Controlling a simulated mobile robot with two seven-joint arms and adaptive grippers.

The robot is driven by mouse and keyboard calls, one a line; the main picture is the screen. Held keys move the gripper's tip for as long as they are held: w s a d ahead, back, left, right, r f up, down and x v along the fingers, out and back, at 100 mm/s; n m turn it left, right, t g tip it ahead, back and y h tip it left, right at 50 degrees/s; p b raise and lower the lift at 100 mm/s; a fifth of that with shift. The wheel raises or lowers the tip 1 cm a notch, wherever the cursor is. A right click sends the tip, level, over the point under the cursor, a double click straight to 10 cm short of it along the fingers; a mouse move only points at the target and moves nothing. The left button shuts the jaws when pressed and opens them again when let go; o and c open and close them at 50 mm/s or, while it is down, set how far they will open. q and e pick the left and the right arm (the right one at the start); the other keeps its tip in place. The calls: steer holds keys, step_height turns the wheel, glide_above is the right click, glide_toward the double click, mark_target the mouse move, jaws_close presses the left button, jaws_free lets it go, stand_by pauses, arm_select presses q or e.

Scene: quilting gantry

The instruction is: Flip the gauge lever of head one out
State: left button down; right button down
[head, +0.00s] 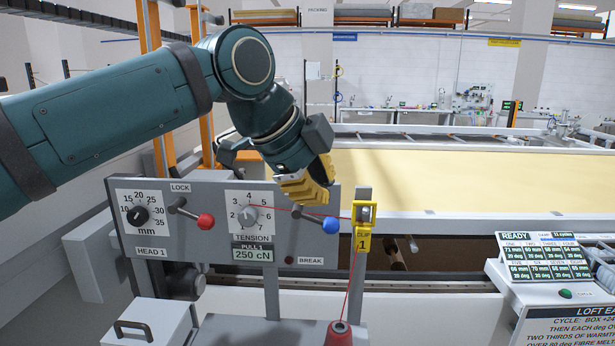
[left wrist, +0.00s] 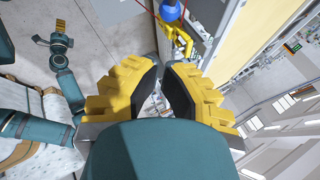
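The head 1 panel (head: 190,263) stands before me with a tension dial (head: 249,217) and a 250 cN readout (head: 253,254). A lever with a blue knob (head: 330,225) sits right of the dial, its arm running down and right to the knob. The blue knob also shows in the left wrist view (left wrist: 170,9), beyond the fingertips. My left gripper (head: 316,188) is just above the lever, fingers pointing down and right. Its yellow fingers look closed together at the tips (left wrist: 161,68), with nothing visible between them. It seems apart from the knob.
A lock lever with a red knob (head: 205,221) and an mm dial (head: 139,215) are on the panel's left. A yellow clip marked 1 (head: 363,241) stands close right of the blue knob, with red thread running past it to a red cone (head: 339,334).

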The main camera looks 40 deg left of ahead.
mark_target(330, 227)
arm_select(q)
steer(key=shift+w+a+f+b, duration=0.2)
steer(key=shift+w+f, duration=0.5)
steer(key=shift+f, duration=0.5)
steer(key=shift+w+a+f+b, duration=0.1)
steer(key=shift+w+a+f, duration=0.15)
steer(key=shift+w+f, duration=0.7)
steer(key=shift+w+a+f+b, duration=0.2)
steer(key=shift+w+f, duration=0.25)
steer(key=shift+f, duration=1)
steer(key=shift+f+y+p, duration=0.1)
steer(key=shift+y+p, duration=0.2)
steer(key=shift+p, duration=0.1)
